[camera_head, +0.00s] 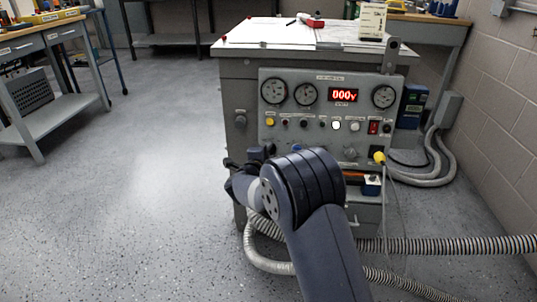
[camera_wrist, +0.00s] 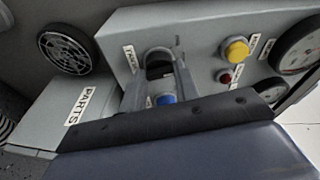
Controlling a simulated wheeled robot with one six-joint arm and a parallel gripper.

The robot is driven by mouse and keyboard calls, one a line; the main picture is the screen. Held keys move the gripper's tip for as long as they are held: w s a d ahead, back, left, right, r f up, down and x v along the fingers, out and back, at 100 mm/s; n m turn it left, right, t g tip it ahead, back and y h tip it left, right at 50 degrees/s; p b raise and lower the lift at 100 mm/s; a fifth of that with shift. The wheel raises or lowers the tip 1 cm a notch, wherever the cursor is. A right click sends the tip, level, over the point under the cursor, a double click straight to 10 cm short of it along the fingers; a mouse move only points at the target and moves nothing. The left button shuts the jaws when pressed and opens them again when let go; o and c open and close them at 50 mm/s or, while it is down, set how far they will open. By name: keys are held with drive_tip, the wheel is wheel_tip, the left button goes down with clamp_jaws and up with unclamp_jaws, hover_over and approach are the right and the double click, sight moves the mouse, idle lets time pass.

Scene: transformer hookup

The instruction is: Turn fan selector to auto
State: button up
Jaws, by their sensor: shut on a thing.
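The grey control panel (camera_head: 318,133) stands on the front of the transformer cabinet. My gripper (camera_head: 250,160) is at the panel's lower left in the head view, largely covered by my own arm. In the wrist view my gripper (camera_wrist: 159,82) has its grey fingers on either side of a dark knob (camera_wrist: 159,64), which appears to be the fan selector, and is shut on it. Small labels sit near the knob, too small to read surely, so its setting cannot be told. In the head view the knob is hidden.
A blue control (camera_wrist: 165,99) is close beside my fingers. A yellow button (camera_wrist: 237,50), a red button (camera_wrist: 225,77) and gauges are nearby. The red display (camera_head: 343,95) reads 000V. Ribbed hoses (camera_head: 440,245) lie on the floor.

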drive_tip(key=shift+m, duration=0.6)
drive_tip(key=shift+m+g, duration=0.3)
drive_tip(key=o, duration=1)
drive_tip(key=shift+c, duration=0.2)
drive_tip(key=p+v, duration=0.3)
drive_tip(key=v, duration=0.7)
drive_tip(key=shift+s, duration=0.45)
